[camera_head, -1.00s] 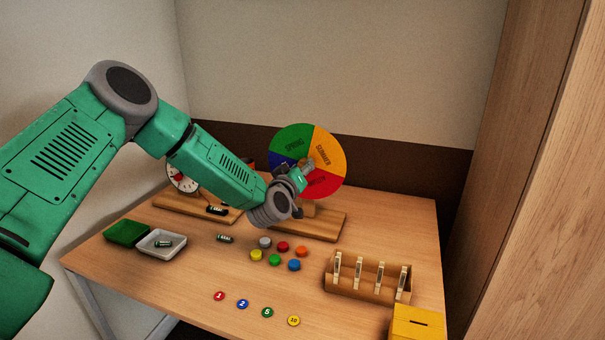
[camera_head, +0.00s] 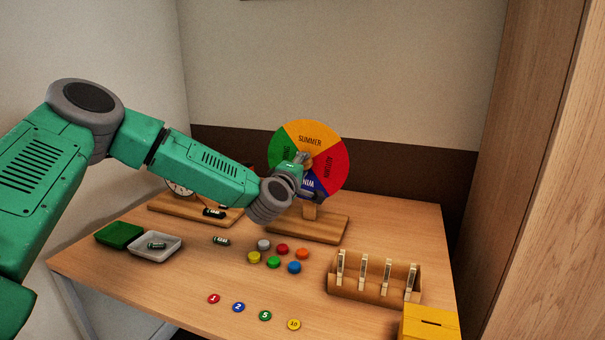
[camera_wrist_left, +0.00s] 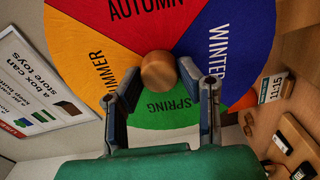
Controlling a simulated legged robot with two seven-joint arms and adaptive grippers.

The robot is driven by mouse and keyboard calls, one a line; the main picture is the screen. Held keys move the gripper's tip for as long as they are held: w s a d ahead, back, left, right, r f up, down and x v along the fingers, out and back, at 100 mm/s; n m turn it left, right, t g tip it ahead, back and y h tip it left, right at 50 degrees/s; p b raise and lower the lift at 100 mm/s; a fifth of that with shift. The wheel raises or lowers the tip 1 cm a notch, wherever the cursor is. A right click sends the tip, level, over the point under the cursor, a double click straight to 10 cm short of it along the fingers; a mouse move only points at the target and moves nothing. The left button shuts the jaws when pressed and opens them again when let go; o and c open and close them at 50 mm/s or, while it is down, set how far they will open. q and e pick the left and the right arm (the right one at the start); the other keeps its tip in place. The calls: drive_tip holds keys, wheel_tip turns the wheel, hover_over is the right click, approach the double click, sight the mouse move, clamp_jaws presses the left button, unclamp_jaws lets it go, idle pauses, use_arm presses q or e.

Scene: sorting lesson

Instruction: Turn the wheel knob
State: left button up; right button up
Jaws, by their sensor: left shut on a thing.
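The season wheel (camera_head: 331,139) stands upright on a wooden base (camera_head: 326,228) at the back of the table. Its yellow SUMMER part is at the top, red AUTUMN at the right, blue WINTER at the bottom and green SPRING at the left. My left gripper (camera_head: 307,176) is at the wheel's front and partly covers it. In the left wrist view the round wooden knob (camera_wrist_left: 158,68) sits at the wheel's centre, between the fingers of my left gripper (camera_wrist_left: 160,80), which are shut on it. My right gripper is not in view.
A dial on a wooden base (camera_head: 178,207) stands left of the wheel, partly behind my arm. Coloured buttons (camera_head: 274,261), numbered discs (camera_head: 265,315), a wooden rack (camera_head: 372,292), a yellow slotted box (camera_head: 430,323), a green tray (camera_head: 119,233) and a white tray (camera_head: 172,248) lie in front.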

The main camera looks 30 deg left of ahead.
use_arm(q)
drive_tip(key=shift+d+f+n+b, duration=0.1)
drive_tip(key=shift+f+n+b, duration=0.35)
drive_tip(key=shift+n, duration=0.15)
drive_tip(key=o, duration=1.1)
drive_tip(key=shift+o, duration=0.2)
drive_tip(key=shift+w+r, duration=0.1)
drive_tip(key=shift+w, duration=0.05)
drive_tip(key=shift+r, duration=0.1)
drive_tip(key=v, duration=1.2)
